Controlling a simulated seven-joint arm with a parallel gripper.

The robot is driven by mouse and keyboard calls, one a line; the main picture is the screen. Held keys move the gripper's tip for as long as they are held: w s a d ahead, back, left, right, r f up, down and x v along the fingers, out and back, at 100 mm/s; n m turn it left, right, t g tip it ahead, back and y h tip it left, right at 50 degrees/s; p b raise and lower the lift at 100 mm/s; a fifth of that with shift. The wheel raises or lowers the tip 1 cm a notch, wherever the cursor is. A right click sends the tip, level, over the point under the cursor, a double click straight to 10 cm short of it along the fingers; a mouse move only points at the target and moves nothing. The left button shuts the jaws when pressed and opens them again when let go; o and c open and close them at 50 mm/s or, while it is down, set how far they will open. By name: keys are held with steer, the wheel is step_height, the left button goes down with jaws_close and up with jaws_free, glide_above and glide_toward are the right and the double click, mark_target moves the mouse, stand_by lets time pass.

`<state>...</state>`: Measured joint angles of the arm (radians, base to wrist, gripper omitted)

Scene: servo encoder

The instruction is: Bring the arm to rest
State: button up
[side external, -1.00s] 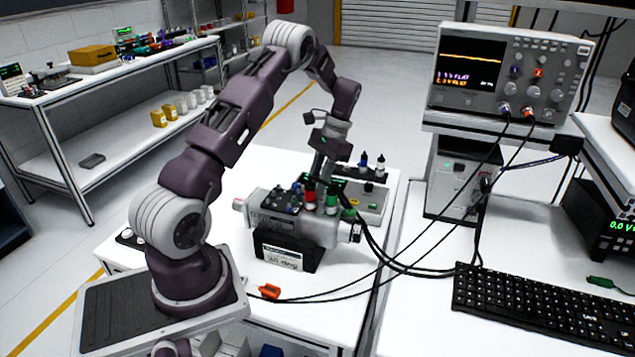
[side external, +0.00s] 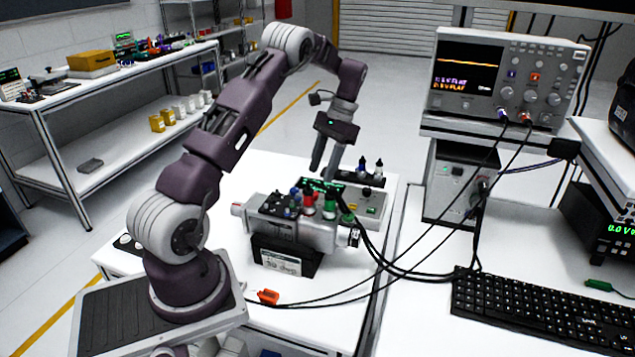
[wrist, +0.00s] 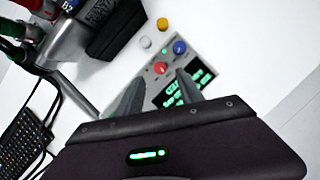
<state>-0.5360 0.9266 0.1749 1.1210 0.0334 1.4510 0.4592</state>
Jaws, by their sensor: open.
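In the wrist view the open fingers (wrist: 158,92) point toward a control box (wrist: 175,75) with a lit green display and red and blue knobs. The servo unit is a grey cylinder on a black stand, with red, blue and green connectors on top; part of it shows at the upper left of the wrist view.
Black cables (side external: 400,268) run from the servo's connectors to the right. An oscilloscope (side external: 505,80) and a keyboard (side external: 540,315) stand on the right bench. An orange connector (side external: 268,297) lies on the table's front. The air above and left of my gripper is clear.

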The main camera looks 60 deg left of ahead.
steer(key=s+d+r+t+y, duration=0.1)
steer(key=s+d+r+t, duration=0.25)
steer(key=d+r, duration=1.25)
steer(key=s+d+m+t, duration=0.1)
steer(key=s+d+t, duration=0.2)
steer(key=s+d, duration=0.3)
steer(key=s+d+r+m+t, duration=0.1)
steer(key=s+d+t, duration=0.2)
steer(key=s+d, duration=0.4)
steer(key=s, duration=0.4)
steer(key=shift+s, duration=0.3)
steer(key=shift+t, duration=0.25)
